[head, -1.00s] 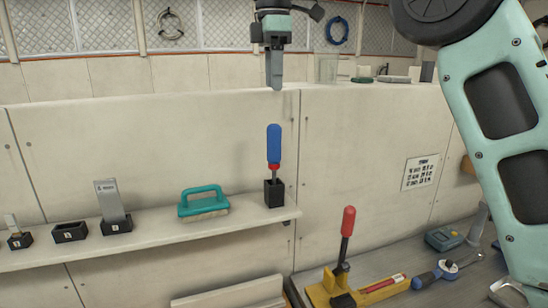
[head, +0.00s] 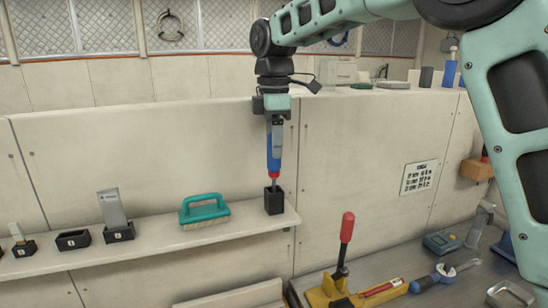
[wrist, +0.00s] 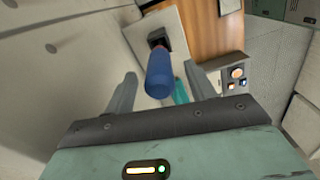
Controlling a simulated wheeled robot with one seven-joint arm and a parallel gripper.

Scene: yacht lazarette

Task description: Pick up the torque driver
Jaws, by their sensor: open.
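The torque driver (head: 273,164), with a blue handle, a red collar and a thin metal shaft, stands upright in a small black holder (head: 274,201) at the right end of the shelf. My gripper (head: 275,148) points down over it, and one finger hides part of the upper handle in the head view. In the wrist view the blue handle (wrist: 160,74) lies between the two spread fingers, with a visible gap on each side. My gripper is open and holds nothing.
The shelf (head: 155,240) also bears a teal-handled brush (head: 204,210) and several small black holders to the left. A wall panel (head: 150,150) stands close behind. Below right, a red-handled lever (head: 346,232) rises from a yellow base, beside a blue-handled tool (head: 437,277).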

